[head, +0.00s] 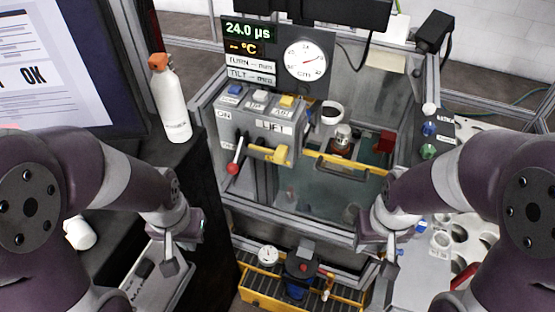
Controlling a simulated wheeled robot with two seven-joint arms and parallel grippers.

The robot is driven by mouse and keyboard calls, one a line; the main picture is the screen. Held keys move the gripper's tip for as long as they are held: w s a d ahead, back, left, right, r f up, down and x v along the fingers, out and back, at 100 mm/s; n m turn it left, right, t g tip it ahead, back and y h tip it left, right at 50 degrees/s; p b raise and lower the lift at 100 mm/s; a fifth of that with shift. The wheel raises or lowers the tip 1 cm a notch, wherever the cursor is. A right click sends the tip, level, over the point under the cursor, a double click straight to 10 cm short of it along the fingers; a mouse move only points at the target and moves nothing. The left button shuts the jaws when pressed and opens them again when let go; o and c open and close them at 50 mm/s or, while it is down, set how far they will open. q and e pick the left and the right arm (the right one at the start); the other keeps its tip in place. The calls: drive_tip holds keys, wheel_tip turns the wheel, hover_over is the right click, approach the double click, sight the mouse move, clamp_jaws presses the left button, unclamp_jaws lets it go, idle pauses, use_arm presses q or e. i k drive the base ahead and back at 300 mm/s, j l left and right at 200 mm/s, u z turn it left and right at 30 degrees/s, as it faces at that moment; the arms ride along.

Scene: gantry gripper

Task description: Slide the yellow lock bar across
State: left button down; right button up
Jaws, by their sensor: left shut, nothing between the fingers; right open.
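A short yellow bar (268,153) sits on the front of the control panel, under the LIFT label, right of a red-knobbed lever (233,168). A longer yellow bar (345,163) runs across the front of the glass-walled tank. I cannot tell for certain which one is the lock bar. My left gripper (171,267) is shut and empty, low at the left, well apart from the panel. My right gripper (390,268) is open and empty, in front of the tank's lower right corner, apart from both bars.
A white bottle with an orange cap (172,100) stands left of the panel. Buttons, a dial (305,60) and a readout are above it. A yellow-edged rack (265,300) lies below the tank. A white holed tray (465,238) is at the right.

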sight(280, 155)
drive_tip(key=l+z, duration=0.25)
drive_tip(key=l, duration=0.45)
drive_tip(key=i+l+z, duration=0.25)
drive_tip(key=l, duration=0.4)
drive_tip(key=k, duration=0.1)
